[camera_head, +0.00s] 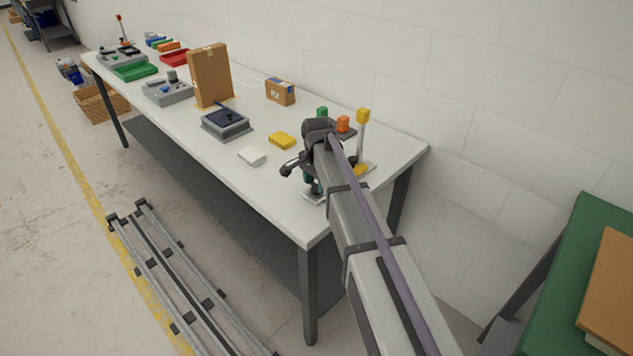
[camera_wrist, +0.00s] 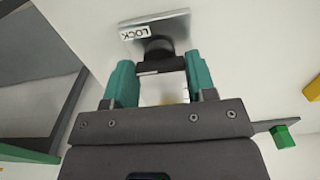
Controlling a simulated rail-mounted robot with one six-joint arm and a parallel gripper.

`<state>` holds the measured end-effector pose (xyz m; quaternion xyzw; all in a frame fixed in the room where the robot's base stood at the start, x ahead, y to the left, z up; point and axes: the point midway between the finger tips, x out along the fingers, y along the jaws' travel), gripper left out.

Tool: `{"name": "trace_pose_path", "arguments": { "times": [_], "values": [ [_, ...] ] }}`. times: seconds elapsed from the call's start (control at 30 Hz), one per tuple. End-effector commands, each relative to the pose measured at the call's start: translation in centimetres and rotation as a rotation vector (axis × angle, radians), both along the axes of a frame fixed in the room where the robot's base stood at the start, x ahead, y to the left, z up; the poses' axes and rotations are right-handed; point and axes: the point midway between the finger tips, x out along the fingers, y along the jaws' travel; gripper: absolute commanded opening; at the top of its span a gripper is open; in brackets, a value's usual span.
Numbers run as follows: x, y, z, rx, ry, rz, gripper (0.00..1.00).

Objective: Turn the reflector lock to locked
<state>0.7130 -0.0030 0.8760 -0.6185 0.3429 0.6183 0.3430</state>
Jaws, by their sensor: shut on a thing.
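The reflector lock shows in the wrist view as a metal plate (camera_wrist: 180,24) marked "LOCK" with a dark round knob (camera_wrist: 159,48) on it. My gripper (camera_wrist: 159,66) has its teal fingers on either side of the knob's dark lower part and is shut on it. In the head view my gripper (camera_head: 313,186) is low over the near right end of the table, at the small metal plate (camera_head: 313,199). My arm and gripper hide most of the lock there. I cannot tell from the frames which position the knob is at.
On the white table (camera_head: 290,180), a yellow-topped post (camera_head: 362,130) and an orange block (camera_head: 343,124) stand close behind my gripper.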

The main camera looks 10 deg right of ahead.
Motion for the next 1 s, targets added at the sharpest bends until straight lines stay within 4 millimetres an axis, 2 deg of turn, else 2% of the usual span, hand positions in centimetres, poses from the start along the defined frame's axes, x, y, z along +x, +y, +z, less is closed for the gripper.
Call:
{"name": "trace_pose_path", "arguments": {
  "times": [0.07,0.1,0.33,0.57,0.67,0.77,1.0],
  "values": [
    [0.0,0.0,0.0,0.000,0.001,-0.001,0.27],
    [0.0,0.0,0.0,0.000,0.001,-0.001,0.55],
    [0.0,0.0,0.0,0.000,0.000,0.000,0.77],
    [0.0,0.0,0.1,0.000,0.000,0.001,0.77],
    [0.0,0.0,0.8,0.000,0.000,0.001,0.77],
    [0.0,0.0,2.5,0.000,0.000,0.001,0.77],
    [0.0,0.0,8.5,0.000,0.000,0.000,0.77]
  ]
}}
